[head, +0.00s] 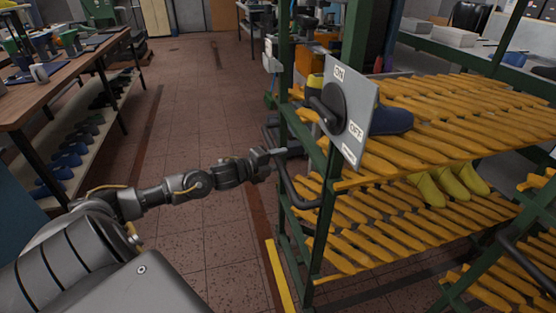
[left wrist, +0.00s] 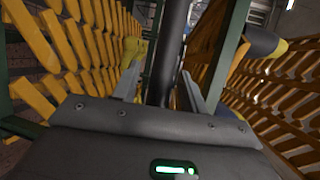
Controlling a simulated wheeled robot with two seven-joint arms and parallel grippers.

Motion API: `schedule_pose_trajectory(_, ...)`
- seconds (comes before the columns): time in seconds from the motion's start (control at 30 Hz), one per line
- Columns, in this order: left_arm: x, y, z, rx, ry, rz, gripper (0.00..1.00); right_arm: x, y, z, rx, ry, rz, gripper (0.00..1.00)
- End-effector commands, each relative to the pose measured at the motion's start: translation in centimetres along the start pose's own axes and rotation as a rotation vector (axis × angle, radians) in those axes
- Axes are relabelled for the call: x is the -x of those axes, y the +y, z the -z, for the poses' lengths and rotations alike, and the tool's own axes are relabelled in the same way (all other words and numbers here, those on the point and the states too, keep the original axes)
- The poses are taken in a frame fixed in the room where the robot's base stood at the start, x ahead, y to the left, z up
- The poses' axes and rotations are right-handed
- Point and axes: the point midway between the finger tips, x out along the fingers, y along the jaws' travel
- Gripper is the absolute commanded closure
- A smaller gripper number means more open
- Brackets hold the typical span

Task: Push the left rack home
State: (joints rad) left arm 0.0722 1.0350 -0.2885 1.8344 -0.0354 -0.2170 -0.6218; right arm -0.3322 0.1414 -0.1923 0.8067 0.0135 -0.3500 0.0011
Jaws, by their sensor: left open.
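The left rack (head: 440,139) has a green frame and tiers of yellow slats. It stands right of centre in the head view. A dark curved handle (head: 296,188) is on its near left side. My left gripper (head: 275,153) is at the upper end of this handle. In the left wrist view the gripper (left wrist: 160,88) is open, with a dark upright bar (left wrist: 166,50) between its two fingers. This bar looks like the handle; I cannot tell whether the fingers touch it. My right gripper is not in view.
A grey ON/OFF panel with a black knob (head: 334,106) is on the rack's near side. A blue last (head: 391,121) and yellow lasts (head: 428,188) sit on the slats. Another rack (head: 505,292) is at lower right. A workbench (head: 62,77) stands left; the tiled floor between is clear.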

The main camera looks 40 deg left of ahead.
Motion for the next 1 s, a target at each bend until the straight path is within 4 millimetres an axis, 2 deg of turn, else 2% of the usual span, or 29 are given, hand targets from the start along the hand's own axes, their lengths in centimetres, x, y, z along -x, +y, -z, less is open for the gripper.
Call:
schedule_pose_trajectory(0.17,0.0,0.0,0.0,0.0,0.0,0.0,0.57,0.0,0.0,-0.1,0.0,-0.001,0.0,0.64)
schedule_pose_trajectory(0.5,0.0,0.0,0.0,0.0,0.0,0.0,1.0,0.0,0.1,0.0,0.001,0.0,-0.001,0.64)
schedule_pose_trajectory(0.83,-0.2,0.0,0.2,0.001,0.0,0.0,1.0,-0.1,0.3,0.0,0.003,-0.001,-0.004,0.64)
schedule_pose_trajectory(1.0,-1.6,-0.4,1.1,0.001,0.003,0.004,1.0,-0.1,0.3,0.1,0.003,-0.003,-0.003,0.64)
